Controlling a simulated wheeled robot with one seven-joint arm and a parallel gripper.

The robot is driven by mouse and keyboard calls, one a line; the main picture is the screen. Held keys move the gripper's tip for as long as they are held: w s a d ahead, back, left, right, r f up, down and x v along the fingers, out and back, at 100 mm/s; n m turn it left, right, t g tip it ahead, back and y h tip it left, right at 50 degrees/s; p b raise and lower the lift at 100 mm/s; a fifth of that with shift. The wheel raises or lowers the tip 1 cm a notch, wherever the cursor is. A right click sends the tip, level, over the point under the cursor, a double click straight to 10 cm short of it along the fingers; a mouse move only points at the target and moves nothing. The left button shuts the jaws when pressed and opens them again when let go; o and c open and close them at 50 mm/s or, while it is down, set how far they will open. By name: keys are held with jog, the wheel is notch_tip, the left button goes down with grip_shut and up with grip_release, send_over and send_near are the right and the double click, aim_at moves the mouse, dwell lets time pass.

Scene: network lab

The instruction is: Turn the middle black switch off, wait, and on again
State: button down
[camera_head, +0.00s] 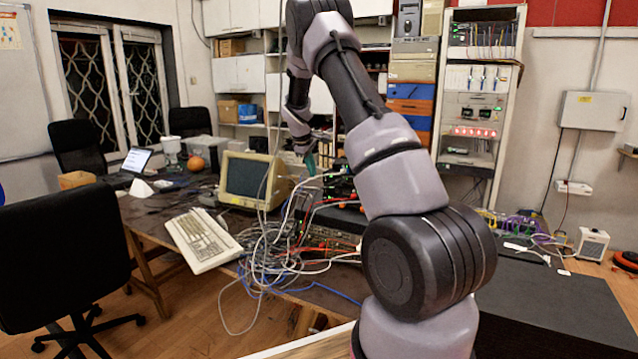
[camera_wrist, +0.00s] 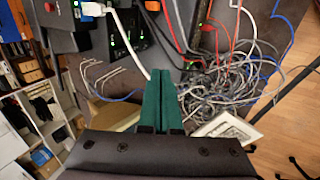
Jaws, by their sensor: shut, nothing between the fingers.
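My gripper (camera_head: 311,163) has teal fingers, and it hangs over the cluttered middle of the table in the head view. In the wrist view the two fingers of my gripper (camera_wrist: 161,76) lie together with nothing between them. Past the fingertips there is dark equipment (camera_wrist: 125,38) with small green lights and a white cable plugged in. The fingertips look apart from it. In the head view a group of black devices (camera_head: 341,187) stands just right of my gripper, partly behind my arm. I cannot tell which is the middle black switch or whether it is on or off.
A tangle of grey, white, red and blue cables (camera_head: 268,248) spreads over the table beside my gripper. An old monitor (camera_head: 246,178) and a keyboard (camera_head: 203,240) stand left of it. An equipment rack (camera_head: 478,108) stands behind to the right. The dark tabletop (camera_head: 560,300) at right is mostly clear.

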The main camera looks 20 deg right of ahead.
aim_at(326, 189)
jog(key=x, duration=0.9)
jog(key=shift+d+f, duration=0.1)
jog(key=shift+f, duration=0.2)
jog(key=w+d, duration=0.2)
jog(key=shift+d+r, duration=0.1)
jog(key=shift+d, duration=0.25)
jog(key=shift+w+d, duration=0.3)
jog(key=shift+r, duration=0.1)
